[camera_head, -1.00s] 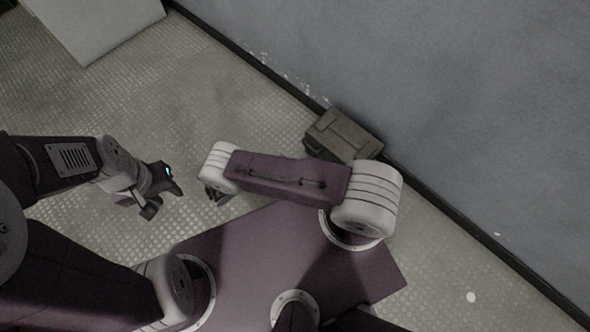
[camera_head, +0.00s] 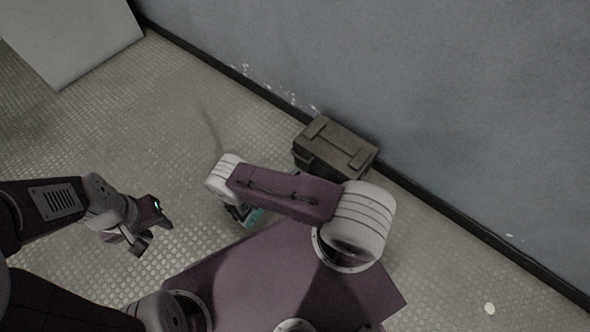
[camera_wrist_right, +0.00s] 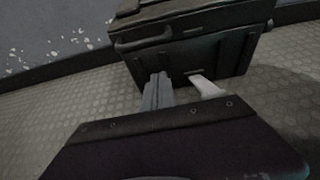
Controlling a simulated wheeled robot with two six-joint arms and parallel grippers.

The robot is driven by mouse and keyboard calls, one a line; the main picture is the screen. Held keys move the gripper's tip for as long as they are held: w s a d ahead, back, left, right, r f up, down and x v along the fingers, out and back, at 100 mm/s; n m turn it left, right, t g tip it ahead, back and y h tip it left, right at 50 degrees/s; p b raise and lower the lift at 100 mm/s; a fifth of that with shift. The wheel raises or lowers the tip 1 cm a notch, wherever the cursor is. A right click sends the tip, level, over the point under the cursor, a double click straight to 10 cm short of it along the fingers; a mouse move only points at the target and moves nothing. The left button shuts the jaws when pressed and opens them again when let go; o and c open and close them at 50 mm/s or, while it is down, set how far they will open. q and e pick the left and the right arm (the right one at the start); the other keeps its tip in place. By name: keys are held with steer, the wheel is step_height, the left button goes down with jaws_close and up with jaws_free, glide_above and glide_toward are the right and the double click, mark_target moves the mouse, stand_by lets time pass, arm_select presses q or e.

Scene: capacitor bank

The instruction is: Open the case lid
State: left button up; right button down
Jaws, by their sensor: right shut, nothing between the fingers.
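The dark olive-grey case (camera_head: 338,143) stands on the floor against the wall, with its lid shut. In the right wrist view the case (camera_wrist_right: 218,52) fills the top, with a handle on its end and the lid edge above. My right gripper (camera_wrist_right: 182,88) is shut and empty, its fingertips pointing at the lower part of the case; I cannot tell whether they touch it. In the head view my right arm covers part of the case's near side. My left gripper (camera_head: 154,234) is open and empty above the floor, well left of the case.
A grey wall (camera_head: 430,90) with a dark skirting runs right behind the case. A pale flat-topped block (camera_head: 65,35) stands at the upper left. The textured floor (camera_head: 130,110) between it and the case is clear. Pale flecks mark the wall's foot.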

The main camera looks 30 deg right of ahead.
arm_select(q)
steer(key=shift+f, duration=0.25)
arm_select(e)
steer(key=shift+w+d+r, duration=0.2)
steer(key=shift+d+r, duration=0.2)
steer(key=shift+r, duration=0.35)
steer(key=shift+w+d+r, duration=0.2)
steer(key=shift+d+r, duration=0.15)
steer(key=shift+r, duration=0.4)
arm_select(q)
steer(key=shift+r, duration=0.1)
arm_select(e)
steer(key=shift+r, duration=0.1)
